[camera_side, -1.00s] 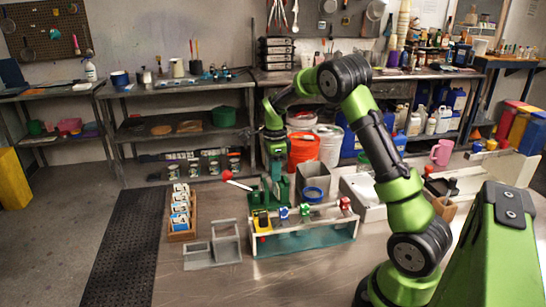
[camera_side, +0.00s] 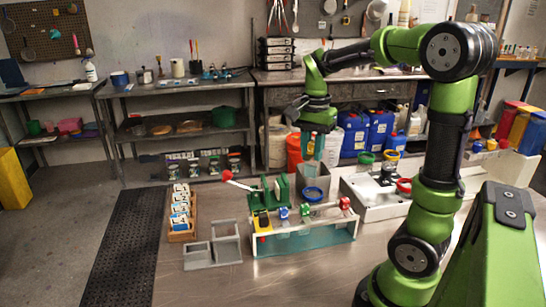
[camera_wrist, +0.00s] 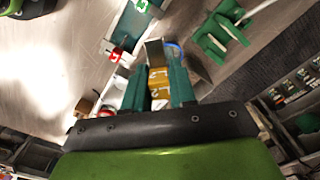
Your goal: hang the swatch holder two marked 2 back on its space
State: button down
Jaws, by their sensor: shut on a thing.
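My gripper (camera_wrist: 158,88) is shut on an amber swatch holder (camera_wrist: 158,77) with pale marks that I cannot read clearly. A grey-brown plate shows just beyond it. In the side view my gripper (camera_side: 312,150) hangs above and behind the white rack (camera_side: 318,237), clear of it, and the held holder is hard to make out. A gap lies between green and red. The red one also shows in the wrist view (camera_wrist: 118,57).
A green stand (camera_side: 282,188) with a red-ended lever (camera_side: 227,175) stands behind the rack. A bucket with a blue ring (camera_side: 313,194) is beside it. A wooden card box (camera_side: 181,232) and grey trays (camera_side: 213,250) stand left.

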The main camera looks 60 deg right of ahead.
jog(key=s+a+f+n, duration=0.2)
jog(key=s+n, duration=0.3)
jog(key=n, duration=0.3)
jog(key=shift+s+f+n, duration=0.3)
jog(key=shift+f+n, duration=0.1)
jog(key=shift+f, duration=0.35)
notch_tip(320, 180, down, 11)
dwell(0.7)
jog(key=shift+r, duration=0.1)
jog(key=c, duration=0.8)
grip_release()
jog(key=shift+c, duration=0.2)
